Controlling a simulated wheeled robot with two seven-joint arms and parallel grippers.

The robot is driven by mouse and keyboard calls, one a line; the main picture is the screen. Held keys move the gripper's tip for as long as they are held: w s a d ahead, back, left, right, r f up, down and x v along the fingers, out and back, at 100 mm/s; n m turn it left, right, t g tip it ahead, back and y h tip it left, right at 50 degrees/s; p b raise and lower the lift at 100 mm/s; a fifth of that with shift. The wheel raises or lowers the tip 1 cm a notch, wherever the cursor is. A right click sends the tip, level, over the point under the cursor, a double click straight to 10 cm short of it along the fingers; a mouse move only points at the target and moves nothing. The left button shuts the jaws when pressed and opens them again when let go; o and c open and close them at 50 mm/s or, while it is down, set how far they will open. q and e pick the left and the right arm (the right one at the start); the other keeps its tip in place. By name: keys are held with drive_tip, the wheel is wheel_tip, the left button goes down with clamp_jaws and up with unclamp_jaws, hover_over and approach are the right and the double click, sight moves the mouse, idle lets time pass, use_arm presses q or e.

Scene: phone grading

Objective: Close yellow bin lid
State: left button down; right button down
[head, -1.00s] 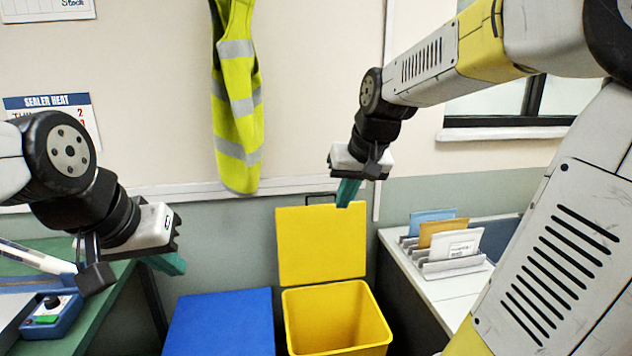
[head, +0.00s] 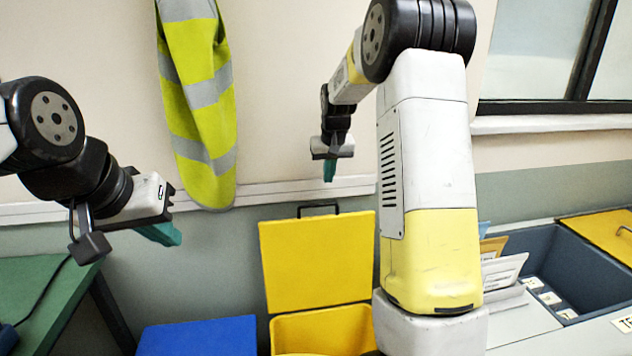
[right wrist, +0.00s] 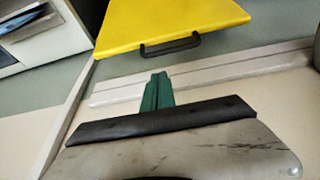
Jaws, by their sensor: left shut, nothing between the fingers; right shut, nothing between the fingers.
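The yellow bin (head: 322,332) stands against the wall with its lid (head: 318,262) standing open, upright behind the opening. A dark handle (head: 318,211) sits on the lid's top edge. In the right wrist view the lid (right wrist: 165,22) and its handle (right wrist: 170,43) lie beyond my fingertips. My right gripper (head: 329,172) is shut and empty, above the lid's top edge and apart from it; its teal fingers also show in the right wrist view (right wrist: 158,92). My left gripper (head: 163,234) is shut and empty, left of the lid. My right arm hides part of the bin's right side.
A closed blue bin (head: 197,337) stands left of the yellow bin. A green table (head: 40,300) is at the left. Envelopes (head: 500,272) and a grey crate (head: 565,265) are at the right. A hi-vis vest (head: 200,105) hangs on the wall.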

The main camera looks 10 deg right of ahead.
drive_tip(key=x, duration=0.9)
drive_tip(key=shift+s, duration=0.2)
